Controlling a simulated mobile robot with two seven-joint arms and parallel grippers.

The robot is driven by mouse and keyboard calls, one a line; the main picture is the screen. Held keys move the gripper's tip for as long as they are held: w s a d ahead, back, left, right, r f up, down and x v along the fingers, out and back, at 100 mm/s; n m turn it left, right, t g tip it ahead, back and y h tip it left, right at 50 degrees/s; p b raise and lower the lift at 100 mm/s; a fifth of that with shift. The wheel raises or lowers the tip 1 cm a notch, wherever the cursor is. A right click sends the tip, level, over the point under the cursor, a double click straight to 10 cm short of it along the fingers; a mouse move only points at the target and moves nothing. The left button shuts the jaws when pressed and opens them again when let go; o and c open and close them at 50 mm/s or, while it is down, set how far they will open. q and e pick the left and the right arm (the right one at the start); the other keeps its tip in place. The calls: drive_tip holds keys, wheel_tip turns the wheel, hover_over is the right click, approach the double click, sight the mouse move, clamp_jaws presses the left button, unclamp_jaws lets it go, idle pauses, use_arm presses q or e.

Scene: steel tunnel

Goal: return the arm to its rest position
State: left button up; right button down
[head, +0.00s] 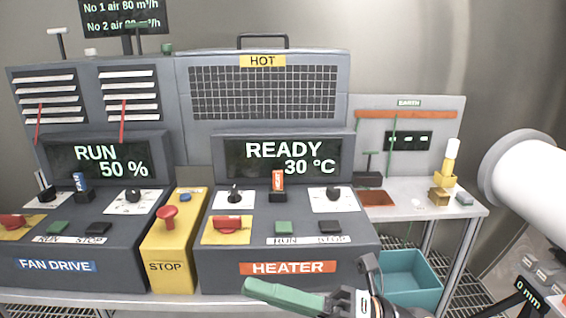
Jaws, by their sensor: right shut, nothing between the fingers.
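My right gripper (352,298) shows at the bottom of the head view, just right of the middle, in front of the heater console's lower edge. It is shut and holds nothing. Its lower part is cut off by the picture's edge. A green bar (283,298) shows just to its left; I cannot tell whether they touch. My left gripper is not in view.
The heater console (220,281) and fan drive console (115,275) stand on the bench, with a yellow stop box (166,250) between them. A teal bin (412,270) sits below the small side table (455,209). A "0 mm" display (527,295) is at lower right.

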drive_tip(key=w+d+f+m+t+h, duration=0.35)
drive_tip(key=m+t, duration=0.35)
drive_tip(key=m, duration=0.3)
drive_tip(key=w+d+f+m+t+h, duration=0.3)
drive_tip(key=w+d+f+m+t, duration=0.15)
drive_tip(key=m+t, duration=0.4)
drive_tip(key=d+f+m+h+p, duration=0.1)
drive_tip(key=d+f+m+h, duration=0.4)
drive_tip(key=f+m+h, duration=0.5)
drive_tip(key=s+d+f+m+g+h, duration=0.1)
drive_tip(key=s+d+f+m+g, duration=0.2)
drive_tip(key=s+f, duration=0.5)
drive_tip(key=s+d+f+m+g+h, duration=0.2)
drive_tip(key=s+f+m+g, duration=0.3)
drive_tip(key=f, duration=1.1)
drive_tip(key=s, duration=0.3)
drive_tip(key=shift+s+d+f+p, duration=0.2)
drive_tip(key=shift+s+d+p, duration=0.1)
drive_tip(key=shift+d+p, duration=0.1)
